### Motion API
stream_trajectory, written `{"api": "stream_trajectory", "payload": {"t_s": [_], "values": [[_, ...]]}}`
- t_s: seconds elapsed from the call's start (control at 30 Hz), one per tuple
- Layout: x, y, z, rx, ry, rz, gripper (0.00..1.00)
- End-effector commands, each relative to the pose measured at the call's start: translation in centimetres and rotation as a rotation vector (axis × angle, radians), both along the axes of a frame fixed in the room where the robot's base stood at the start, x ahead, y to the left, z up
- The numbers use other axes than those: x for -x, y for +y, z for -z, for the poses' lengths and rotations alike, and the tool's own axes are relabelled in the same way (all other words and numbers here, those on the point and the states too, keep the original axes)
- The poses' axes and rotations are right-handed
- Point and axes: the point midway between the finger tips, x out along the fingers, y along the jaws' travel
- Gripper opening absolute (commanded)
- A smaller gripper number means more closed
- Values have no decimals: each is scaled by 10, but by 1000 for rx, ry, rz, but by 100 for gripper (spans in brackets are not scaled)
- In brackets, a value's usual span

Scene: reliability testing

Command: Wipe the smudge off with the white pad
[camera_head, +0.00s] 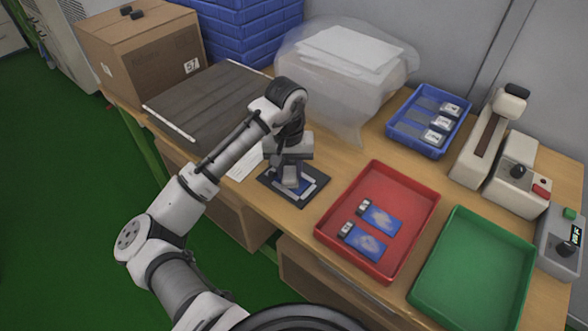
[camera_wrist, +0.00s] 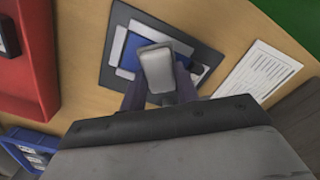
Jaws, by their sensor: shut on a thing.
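My gripper (camera_head: 290,176) points down over a dark mat (camera_head: 311,201) near the table's front edge. In the wrist view my gripper (camera_wrist: 160,90) is shut on the white pad (camera_wrist: 156,66), a pale rounded block. Below the pad, a blue card (camera_wrist: 130,57) lies in a light grey frame (camera_wrist: 118,45) on the mat (camera_wrist: 108,72). The pad covers the middle of the card, and I cannot tell whether it touches it. No smudge shows on the visible part of this card; the covered part is hidden.
A red tray (camera_head: 322,234) holds two blue cards with pale marks (camera_head: 380,217). An empty green tray (camera_head: 470,270) stands right of it. A blue tray (camera_head: 398,132) with several devices is behind. A printed sheet (camera_wrist: 258,75) lies beside the mat. A cardboard box (camera_head: 140,55) stands back left.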

Motion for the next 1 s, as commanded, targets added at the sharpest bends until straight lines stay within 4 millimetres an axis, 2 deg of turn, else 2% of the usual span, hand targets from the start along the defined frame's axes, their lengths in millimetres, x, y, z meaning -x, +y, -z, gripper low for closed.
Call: {"api": "stream_trajectory", "payload": {"t_s": [0.03, 0.1, 0.23, 0.27, 0.43, 1.0], "values": [[-6, 13, -1, -13, -9, -27, 9], [-9, 17, 0, -14, -9, -29, 2], [-11, 22, -1, -17, -10, -33, 4], [-11, 22, -2, -17, -10, -33, 0], [-11, 22, -5, -17, -10, -33, 0], [10, -9, -5, -16, -7, -28, 0]]}}
